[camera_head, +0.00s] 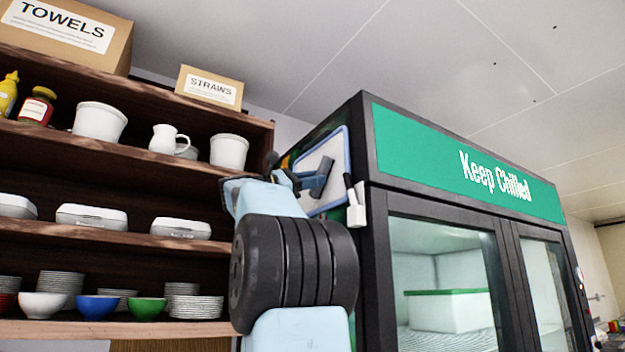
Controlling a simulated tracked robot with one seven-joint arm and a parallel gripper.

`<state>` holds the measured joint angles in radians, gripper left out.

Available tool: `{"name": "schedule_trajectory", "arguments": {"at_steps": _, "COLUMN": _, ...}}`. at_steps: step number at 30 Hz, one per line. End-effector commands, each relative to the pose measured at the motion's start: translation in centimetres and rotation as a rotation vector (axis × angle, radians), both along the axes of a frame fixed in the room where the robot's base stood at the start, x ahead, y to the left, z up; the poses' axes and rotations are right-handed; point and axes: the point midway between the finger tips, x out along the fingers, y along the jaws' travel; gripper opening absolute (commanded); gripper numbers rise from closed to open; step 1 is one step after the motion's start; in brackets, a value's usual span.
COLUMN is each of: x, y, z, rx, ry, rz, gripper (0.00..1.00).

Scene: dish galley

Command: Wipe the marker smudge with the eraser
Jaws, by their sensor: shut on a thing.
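The whiteboard (336,147), pale with a blue rim, is on the side of the dark fridge, tilted in my view. My gripper (304,180) is in front of it, seen from behind my arm. It is shut on the eraser (322,177), which shows as a dark grey-blue slab at the board's face. I cannot tell whether the eraser touches the board. I cannot make out the marker smudge; my gripper, my arm and the eraser cover part of the board.
A white holder (357,206) with a black marker (348,182) is at the board's right edge, close to my gripper. The glass-door fridge (371,230) fills the right. At left, a wooden shelf unit (150,92) holds bowls, plates, pots and boxes. Open space lies above the shelves.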

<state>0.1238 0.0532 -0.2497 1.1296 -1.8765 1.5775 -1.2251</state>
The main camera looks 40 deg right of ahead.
Motion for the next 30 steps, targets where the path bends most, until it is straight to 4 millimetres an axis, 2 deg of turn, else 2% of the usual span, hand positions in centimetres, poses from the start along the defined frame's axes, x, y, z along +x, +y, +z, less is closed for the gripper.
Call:
{"name": "schedule_trajectory", "arguments": {"at_steps": 21, "x": 1.3, "y": 5.3, "z": 0.0, "rx": 0.001, "ry": 0.0, "rz": 0.001, "gripper": 0.0}}
{"name": "schedule_trajectory", "arguments": {"at_steps": 30, "x": 1.4, "y": 5.7, "z": 0.0, "rx": 0.001, "ry": 0.0, "rz": -0.001, "gripper": 0.0}}
